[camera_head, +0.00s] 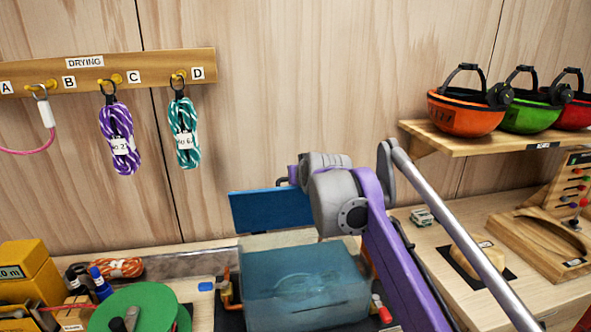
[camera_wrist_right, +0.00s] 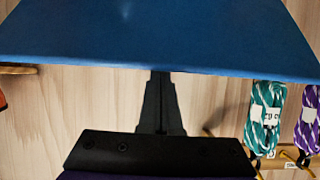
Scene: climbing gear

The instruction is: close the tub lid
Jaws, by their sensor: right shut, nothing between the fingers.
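The tub (camera_head: 305,292) is a see-through blue box on the bench, with water-like blue inside. Its blue lid (camera_head: 270,210) stands raised and open at the tub's back edge. The lid also fills the top of the right wrist view (camera_wrist_right: 160,35). My right arm reaches over from the lower right, with its wrist by the lid's right end. My right gripper (camera_wrist_right: 160,78) is shut and empty, its dark fingers meeting the lid's edge in the wrist view. Whether they touch it I cannot tell. In the head view the fingers are hidden. My left gripper is out of view.
A green disc (camera_head: 135,308), marker pens and a yellow box (camera_head: 28,270) stand left of the tub. Rope coils (camera_head: 118,140) hang on the wall rail. Helmets (camera_head: 465,108) sit on a shelf at right. Wooden pieces (camera_head: 545,240) lie on the right bench.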

